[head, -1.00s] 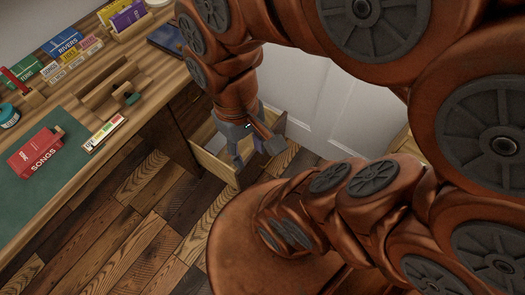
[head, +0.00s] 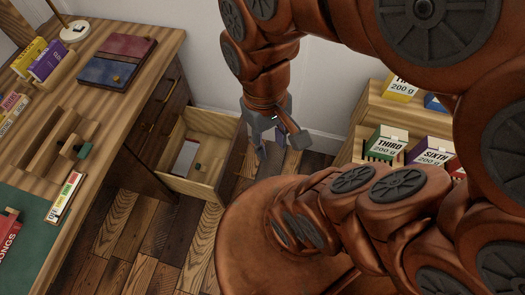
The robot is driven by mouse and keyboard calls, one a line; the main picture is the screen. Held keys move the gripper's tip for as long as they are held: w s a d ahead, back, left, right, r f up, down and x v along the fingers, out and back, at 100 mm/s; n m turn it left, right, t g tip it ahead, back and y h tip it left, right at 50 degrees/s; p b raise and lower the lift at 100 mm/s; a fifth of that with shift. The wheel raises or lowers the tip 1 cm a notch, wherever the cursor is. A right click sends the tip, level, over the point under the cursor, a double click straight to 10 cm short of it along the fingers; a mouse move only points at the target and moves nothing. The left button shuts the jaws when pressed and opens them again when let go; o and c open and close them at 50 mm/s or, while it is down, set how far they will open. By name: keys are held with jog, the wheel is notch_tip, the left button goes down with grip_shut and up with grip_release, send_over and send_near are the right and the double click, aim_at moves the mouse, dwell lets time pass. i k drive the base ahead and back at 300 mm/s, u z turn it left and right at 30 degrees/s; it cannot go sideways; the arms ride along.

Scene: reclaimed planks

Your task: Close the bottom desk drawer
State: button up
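The bottom desk drawer (head: 190,187) is pulled out of the wooden desk (head: 140,70), low near the floor. It holds a white paper or booklet (head: 186,157) and a small dark item. My gripper (head: 278,150) points down just to the right of the drawer's outer end in the head view. Its grey fingers look spread apart with nothing held between them. I cannot tell whether a finger touches the drawer front.
A wooden shelf unit (head: 375,105) with labelled boxes, such as THIRD (head: 386,143) and SIXTH (head: 432,152), stands at the right. A red and blue book (head: 117,60) lies on the desk. Plank floor (head: 130,230) is clear in front of the desk.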

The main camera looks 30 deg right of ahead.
aim_at(215, 135)
jog(key=z, duration=0.8)
jog(key=k, duration=0.8)
jog(key=u, duration=1.6)
